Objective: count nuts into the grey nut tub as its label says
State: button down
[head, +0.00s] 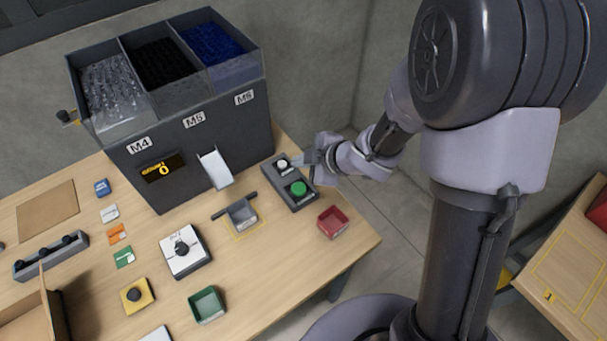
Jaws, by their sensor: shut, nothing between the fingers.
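The grey nut tub (242,214) stands inside a yellow outline on the table, below the chute (214,169) of the dark feeder; its label is too small to read. The feeder (197,140) has three bins marked M4, M5 and M6 and a small display (163,168) with a yellow 0. The button box (289,185) right of the chute has a white button and a green button. My gripper (301,161) is shut and empty, with its tips close to the white button (282,163); I cannot tell whether they touch it.
A white dial box (185,250) stands in front of the feeder. A red tub (333,222) is near the right table edge and a green tub (207,305) near the front. Several coloured cards, a yellow button box (136,295) and a cardboard box (36,314) lie left.

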aim_at(301, 190)
jog(key=shift+f+b, duration=4.25)
jog(key=shift+f, duration=0.15)
jog(key=shift+f+b, duration=0.3)
jog(key=shift+f, duration=0.15)
jog(key=shift+f+b, duration=0.4)
jog(key=shift+r, duration=0.1)
jog(key=shift+r+p, duration=0.75)
jog(key=shift+p, duration=0.15)
notch_tip(301, 190, up, 5)
jog(key=p, duration=0.5)
jog(key=shift+r, duration=0.1)
